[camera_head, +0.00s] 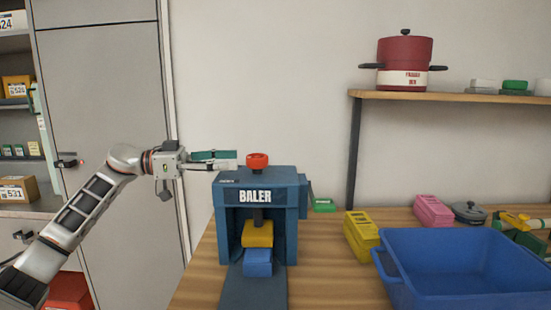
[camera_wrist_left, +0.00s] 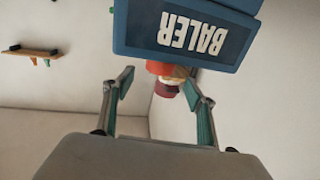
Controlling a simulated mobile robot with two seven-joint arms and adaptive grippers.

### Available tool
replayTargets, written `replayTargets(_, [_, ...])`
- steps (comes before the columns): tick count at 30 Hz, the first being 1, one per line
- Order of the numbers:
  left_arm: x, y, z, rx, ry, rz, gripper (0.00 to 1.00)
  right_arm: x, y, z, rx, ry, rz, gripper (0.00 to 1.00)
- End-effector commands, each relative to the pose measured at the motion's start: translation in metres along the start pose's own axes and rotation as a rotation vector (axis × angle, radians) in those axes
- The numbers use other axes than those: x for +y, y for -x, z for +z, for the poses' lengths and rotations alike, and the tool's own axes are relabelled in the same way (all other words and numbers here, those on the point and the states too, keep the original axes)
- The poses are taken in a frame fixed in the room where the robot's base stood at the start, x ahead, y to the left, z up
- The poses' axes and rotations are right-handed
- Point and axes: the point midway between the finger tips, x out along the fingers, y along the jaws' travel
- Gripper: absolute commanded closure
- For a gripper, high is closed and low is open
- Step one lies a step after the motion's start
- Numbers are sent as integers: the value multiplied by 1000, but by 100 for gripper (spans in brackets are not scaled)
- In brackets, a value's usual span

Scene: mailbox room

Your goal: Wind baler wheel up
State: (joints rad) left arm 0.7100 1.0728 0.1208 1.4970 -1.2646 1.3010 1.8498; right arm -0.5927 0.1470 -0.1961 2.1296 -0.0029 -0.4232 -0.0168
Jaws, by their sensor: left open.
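The blue baler (camera_head: 230,173) stands on the wooden table, with a red wheel (camera_head: 257,161) on top. Below its top, a yellow block (camera_head: 258,234) sits above a blue block (camera_head: 257,263) inside the frame. My left gripper (camera_head: 238,160) is open and level, just left of the wheel at about its height. In the left wrist view, which is upside down, the orange-red wheel (camera_wrist_left: 158,68) shows beyond and between the spread fingers (camera_wrist_left: 163,92), below the baler's lettered front (camera_wrist_left: 190,38). Nothing is held. My right gripper is not in view.
A blue bin (camera_head: 460,250) stands right of the baler, with yellow (camera_head: 362,236) and pink (camera_head: 432,211) boxes nearby. A red pot (camera_head: 404,60) sits on the wall shelf (camera_head: 460,96). Grey cabinets (camera_head: 100,120) are at left. The wall space above the baler is clear.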

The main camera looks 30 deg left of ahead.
Motion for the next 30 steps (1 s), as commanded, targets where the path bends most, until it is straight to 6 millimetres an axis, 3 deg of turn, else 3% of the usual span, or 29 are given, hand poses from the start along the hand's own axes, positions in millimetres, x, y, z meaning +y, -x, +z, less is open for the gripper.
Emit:
replayTargets(5, [0, -7, 0, 1, 0, 0, 44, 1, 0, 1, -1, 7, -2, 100])
replayTargets(18, [0, -68, 0, 2, 0, 1, 44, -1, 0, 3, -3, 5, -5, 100])
replayTargets(30, [0, -78, 0, 0, 0, -1, 44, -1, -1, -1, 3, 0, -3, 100])
